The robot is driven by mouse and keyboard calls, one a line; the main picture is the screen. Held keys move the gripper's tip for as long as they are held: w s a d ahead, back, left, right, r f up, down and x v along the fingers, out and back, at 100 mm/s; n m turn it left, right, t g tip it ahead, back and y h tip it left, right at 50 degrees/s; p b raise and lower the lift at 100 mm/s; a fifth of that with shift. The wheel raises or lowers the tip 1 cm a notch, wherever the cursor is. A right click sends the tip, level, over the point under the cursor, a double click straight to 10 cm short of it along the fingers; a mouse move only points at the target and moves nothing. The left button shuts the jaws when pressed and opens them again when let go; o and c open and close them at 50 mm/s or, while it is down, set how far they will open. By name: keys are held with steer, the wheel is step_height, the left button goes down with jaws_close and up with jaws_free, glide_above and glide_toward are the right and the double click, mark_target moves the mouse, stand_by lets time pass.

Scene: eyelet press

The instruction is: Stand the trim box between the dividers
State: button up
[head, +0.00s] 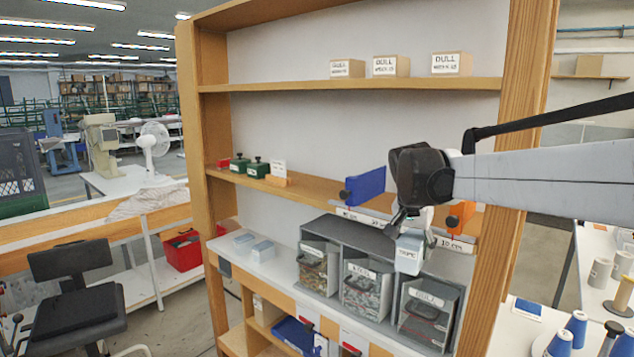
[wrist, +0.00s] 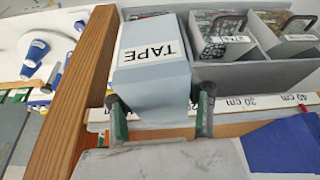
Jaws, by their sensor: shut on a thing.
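My gripper (head: 408,228) is shut on a light blue-grey box (head: 409,254) with a white label, held in front of the middle shelf's right part. In the wrist view the label on this box (wrist: 150,80) reads TAPE, and the gripper's green-padded fingers (wrist: 161,118) hold its sides. A blue divider (head: 364,186) and an orange divider (head: 461,217) stand on that shelf, left and right of my gripper. The blue divider (wrist: 285,150) is at lower right in the wrist view. No box labelled trim is readable; two light blue boxes (head: 262,250) lie on the counter with unreadable labels.
A centimetre scale (head: 361,217) runs along the shelf edge. Below stand grey bins (head: 367,289) with handles and mixed contents. Green and red items (head: 257,168) sit at the shelf's left. A wooden post (wrist: 75,90) rises close beside the held box in the wrist view.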

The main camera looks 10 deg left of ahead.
mark_target(409, 235)
steer(key=shift+m+h, duration=0.3)
steer(key=shift+m, duration=0.4)
steer(key=r, duration=0.3)
steer(key=a+r+p, duration=0.1)
steer(key=r, duration=0.5)
steer(key=shift+s+a+r, duration=0.2)
steer(key=shift+a+r, duration=0.05)
steer(key=shift+a, duration=0.05)
steer(key=w+d+p, duration=0.1)
steer(key=w+d, duration=0.2)
steer(key=w, duration=0.2)
steer(key=w+d+p, duration=0.1)
steer(key=w+d, duration=0.2)
steer(key=w, duration=0.2)
steer(key=w+d+p, duration=0.1)
steer(key=w+d, duration=0.2)
steer(key=w, duration=0.2)
steer(key=shift+w+d+p, duration=0.2)
steer(key=shift+d+p, duration=0.1)
steer(key=shift+p, duration=0.1)
steer(key=shift+f+p, duration=0.35)
steer(key=shift+f, duration=1.45)
steer(key=shift+f, duration=0.1)
steer(key=o, duration=1.2)
steer(key=shift+o, duration=0.2)
